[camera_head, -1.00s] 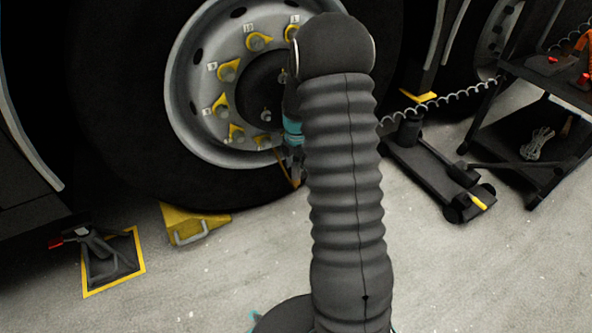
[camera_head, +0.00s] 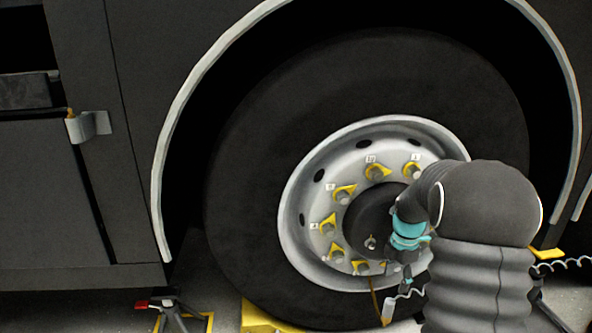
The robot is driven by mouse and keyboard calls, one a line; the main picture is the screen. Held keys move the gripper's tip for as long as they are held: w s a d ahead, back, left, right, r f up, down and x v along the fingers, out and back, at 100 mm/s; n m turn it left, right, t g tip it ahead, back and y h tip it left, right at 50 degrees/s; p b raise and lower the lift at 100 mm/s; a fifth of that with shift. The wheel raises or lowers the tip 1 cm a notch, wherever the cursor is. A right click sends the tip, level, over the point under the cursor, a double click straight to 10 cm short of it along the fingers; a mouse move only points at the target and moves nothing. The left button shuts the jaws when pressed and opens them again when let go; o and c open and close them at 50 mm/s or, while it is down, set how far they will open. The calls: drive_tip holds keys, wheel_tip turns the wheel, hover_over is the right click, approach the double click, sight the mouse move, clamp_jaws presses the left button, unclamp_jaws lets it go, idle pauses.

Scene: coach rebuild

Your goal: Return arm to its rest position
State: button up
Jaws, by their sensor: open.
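My arm (camera_head: 480,215), in a dark ribbed sleeve, rises at the lower right in front of the wheel. It bends at a round dark elbow, and a teal-ringed wrist (camera_head: 408,235) hangs on its left. My gripper (camera_head: 403,277) is below the wrist, small and dark, in front of the lower right part of the rim. It is open; its fingers are hard to make out against the dark tyre. I cannot tell whether it touches anything. The wheel (camera_head: 298,205) has a grey rim with several nuts carrying yellow pointers and numbered tags. The arm hides the rim's right side.
The tyre (camera_head: 240,190) sits under a pale-edged wheel arch (camera_head: 160,180). A yellow chock (camera_head: 262,318) is at the tyre's foot, with a stand (camera_head: 170,312) to its left. A coiled cable (camera_head: 568,263) runs off right. Dark body panels fill the left.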

drive_tip(key=m, duration=0.2)
drive_tip(key=shift+m, duration=0.3)
drive_tip(key=s+a+r+m+t+p, duration=0.2)
drive_tip(key=s+a+r+m, duration=0.3)
drive_tip(key=s+r, duration=0.4)
drive_tip(key=s+a+r+m+t+p, duration=0.1)
drive_tip(key=s+a+r+m+p, duration=0.4)
drive_tip(key=s+r, duration=0.4)
drive_tip(key=s+a+r+m+t+p, duration=0.2)
drive_tip(key=s+a+r+m+p, duration=0.1)
drive_tip(key=s+a+r+m, duration=0.4)
drive_tip(key=s+r+m, duration=0.1)
drive_tip(key=s+r, duration=0.1)
drive_tip(key=s, duration=0.1)
drive_tip(key=shift+t, duration=0.3)
